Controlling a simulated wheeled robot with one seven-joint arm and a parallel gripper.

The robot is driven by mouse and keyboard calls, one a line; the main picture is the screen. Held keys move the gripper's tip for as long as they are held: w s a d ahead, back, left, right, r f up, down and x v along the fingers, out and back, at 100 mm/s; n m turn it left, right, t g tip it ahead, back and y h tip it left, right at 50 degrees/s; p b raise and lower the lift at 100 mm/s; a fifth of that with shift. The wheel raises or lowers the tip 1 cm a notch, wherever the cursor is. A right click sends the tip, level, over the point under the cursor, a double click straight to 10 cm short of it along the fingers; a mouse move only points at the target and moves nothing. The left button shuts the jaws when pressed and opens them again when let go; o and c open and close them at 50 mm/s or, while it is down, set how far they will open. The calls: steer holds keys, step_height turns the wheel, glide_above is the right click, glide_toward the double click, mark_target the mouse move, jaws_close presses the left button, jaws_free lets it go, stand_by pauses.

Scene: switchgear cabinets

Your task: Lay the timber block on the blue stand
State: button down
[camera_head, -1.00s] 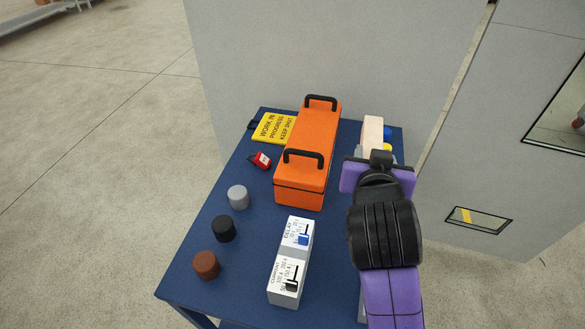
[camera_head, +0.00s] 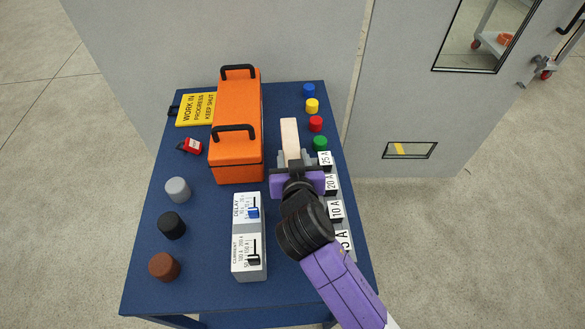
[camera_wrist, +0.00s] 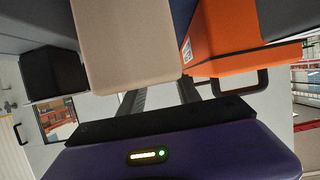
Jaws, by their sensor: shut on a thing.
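The pale timber block (camera_head: 290,133) is held in my gripper (camera_head: 293,160), which is shut on its near end. The block points away from me, to the right of the orange box. In the wrist view, the block (camera_wrist: 125,45) fills the upper middle in front of the jaws. The blue stand (camera_head: 200,220) is the blue table beneath. The block is over its right half; I cannot tell how much gap lies under it. Part of the stand's right side is hidden by my arm.
An orange box with black handles (camera_head: 237,125) stands left of the block. A white relay unit (camera_head: 249,237) is nearer. Coloured caps (camera_head: 316,124) and labelled amp blocks (camera_head: 336,209) line the right edge. Grey, black and brown caps (camera_head: 171,225) line the left. A grey cabinet stands behind.

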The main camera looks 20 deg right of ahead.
steer(key=shift+f, duration=2.35)
steer(key=shift+f, duration=0.2)
steer(key=c, duration=1.1)
jaws_free()
steer(key=shift+r, duration=0.1)
